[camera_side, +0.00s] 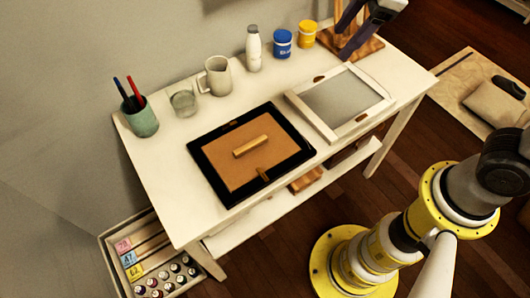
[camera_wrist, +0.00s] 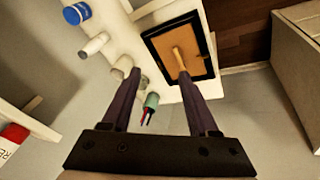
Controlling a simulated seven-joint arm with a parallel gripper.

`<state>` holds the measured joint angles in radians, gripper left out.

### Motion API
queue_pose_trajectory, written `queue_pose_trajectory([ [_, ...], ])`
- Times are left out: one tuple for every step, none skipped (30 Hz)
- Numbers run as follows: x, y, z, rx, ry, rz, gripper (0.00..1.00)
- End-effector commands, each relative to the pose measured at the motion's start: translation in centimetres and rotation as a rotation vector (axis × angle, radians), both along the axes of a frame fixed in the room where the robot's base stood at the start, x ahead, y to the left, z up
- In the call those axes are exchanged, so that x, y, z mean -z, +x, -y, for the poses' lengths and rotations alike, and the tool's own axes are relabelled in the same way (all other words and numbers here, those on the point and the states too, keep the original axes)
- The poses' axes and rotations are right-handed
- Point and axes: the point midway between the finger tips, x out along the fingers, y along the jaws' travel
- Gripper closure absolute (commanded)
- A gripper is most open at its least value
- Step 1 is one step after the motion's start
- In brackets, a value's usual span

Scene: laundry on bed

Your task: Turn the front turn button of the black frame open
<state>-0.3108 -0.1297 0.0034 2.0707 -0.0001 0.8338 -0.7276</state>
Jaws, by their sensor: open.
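The black frame (camera_side: 207,175) lies on the white table in the side view, with a brown back board (camera_side: 222,160) inside it. A light wooden bar (camera_side: 250,146) lies across the board. The front turn button (camera_side: 263,174), small and brown, sits at the frame's near edge and points inward over the board. Another button (camera_side: 231,124) is at the far edge. My gripper (camera_side: 343,42) is open and empty, above the table's far right, away from the frame.
A white frame (camera_side: 310,118) lies right of the black one. Along the back stand a green pen cup (camera_side: 142,120), glass (camera_side: 183,103), mug (camera_side: 216,77), bottle (camera_side: 253,48), blue jar (camera_side: 282,43) and yellow jar (camera_side: 307,34). The space above the black frame is clear.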

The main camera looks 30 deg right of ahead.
Motion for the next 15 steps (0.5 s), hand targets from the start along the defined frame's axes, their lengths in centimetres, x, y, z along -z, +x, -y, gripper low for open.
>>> queue_pose_trajectory([
  [1.4, 1.1, -2.0, -0.071, -0.021, -0.032, 0.4],
  [2.1, 1.6, -3.1, -0.112, -0.033, -0.047, 0.4],
  [3.2, 2.2, -4.6, -0.163, -0.048, -0.067, 0.4],
  [4.0, 2.5, -5.7, -0.2, -0.06, -0.082, 0.4],
  [4.9, 2.8, -6.8, -0.236, -0.071, -0.098, 0.4],
  [6.3, 3.1, -8.4, -0.283, -0.085, -0.121, 0.4],
  [7.3, 3.2, -9.5, -0.314, -0.096, -0.138, 0.4],
  [8.3, 3.2, -10.6, -0.344, -0.106, -0.154, 0.4],
  [9.6, 3.1, -12.0, -0.378, -0.12, -0.177, 0.4],
  [10.6, 2.9, -12.9, -0.399, -0.129, -0.195, 0.4],
  [11.6, 2.7, -13.7, -0.417, -0.138, -0.211, 0.4],
  [12.8, 2.3, -14.7, -0.441, -0.151, -0.232, 0.4],
  [13.6, 2.0, -15.3, -0.457, -0.16, -0.247, 0.4],
  [14.4, 1.6, -15.9, -0.471, -0.168, -0.26, 0.4],
  [15.3, 1.1, -16.4, -0.488, -0.179, -0.278, 0.4],
])
